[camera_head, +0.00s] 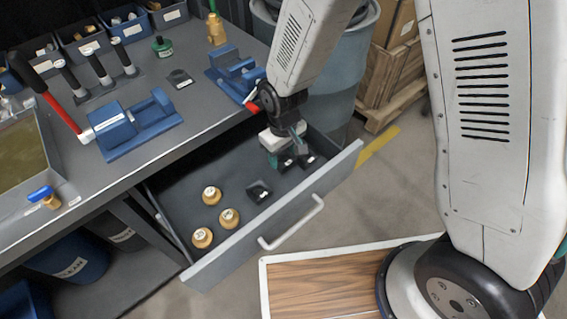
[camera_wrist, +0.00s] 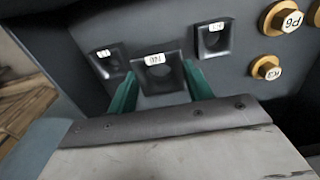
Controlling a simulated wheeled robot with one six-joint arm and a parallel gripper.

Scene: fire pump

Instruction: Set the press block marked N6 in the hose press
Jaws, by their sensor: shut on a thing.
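In the wrist view, the dark press block marked N6 (camera_wrist: 158,76) is between the green fingers of my gripper (camera_wrist: 158,92). The gripper is shut on it. In the head view, my gripper (camera_head: 284,160) is low inside the open drawer (camera_head: 235,238); the held block is mostly hidden there. I cannot tell whether the block still touches the drawer floor. On the bench stand a blue device with a long red lever (camera_head: 120,128) and another blue device (camera_head: 232,68) behind my arm. I cannot tell for sure which is the hose press.
Other dark blocks lie close on the left (camera_wrist: 107,64) and right (camera_wrist: 215,42) of the held one. Several brass pieces (camera_head: 229,217) stand in the drawer. A small dark block (camera_head: 180,79) and a green bottle (camera_head: 162,47) are on the bench. The bench front edge overhangs the drawer.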

